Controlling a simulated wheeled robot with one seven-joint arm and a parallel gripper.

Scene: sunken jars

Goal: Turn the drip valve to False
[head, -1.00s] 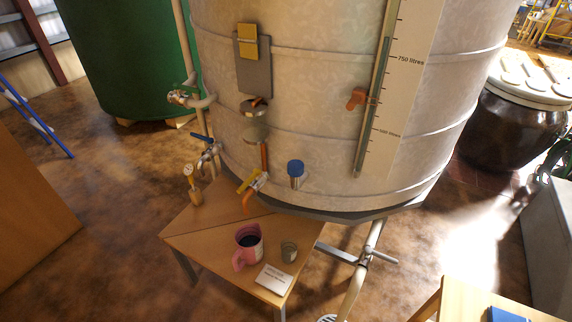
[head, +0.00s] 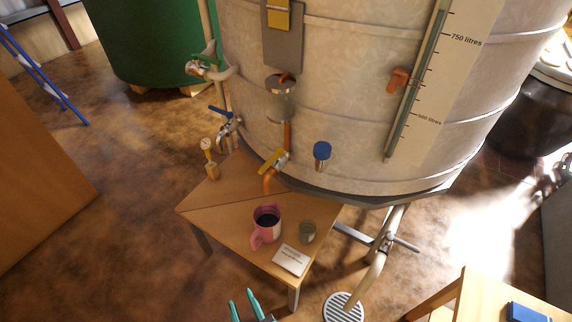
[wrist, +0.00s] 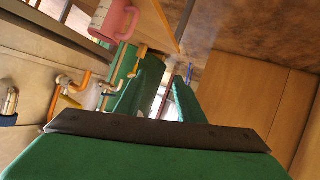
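A yellow-handled valve (head: 269,161) with an orange spout sits low on the pale tank, above the small table. A blue-handled tap (head: 221,112) is left of it, and a green-handled valve (head: 205,57) is on the pipe higher up. A clear cup-like vessel (head: 280,103) hangs above an orange pipe. I cannot tell for sure which is the drip valve. My gripper (head: 244,303) shows teal fingertips at the bottom of the head view, in front of the table. It is open and empty, with a gap between its fingers also in the wrist view (wrist: 163,95).
The small table (head: 222,201) holds a pink mug (head: 266,226), a small jar (head: 308,231), a white card (head: 291,260) and a brass gauge-like piece (head: 209,160). A blue-capped fitting (head: 322,152) is right of the yellow valve. A floor drain (head: 343,308) and another table (head: 480,300) are at front right.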

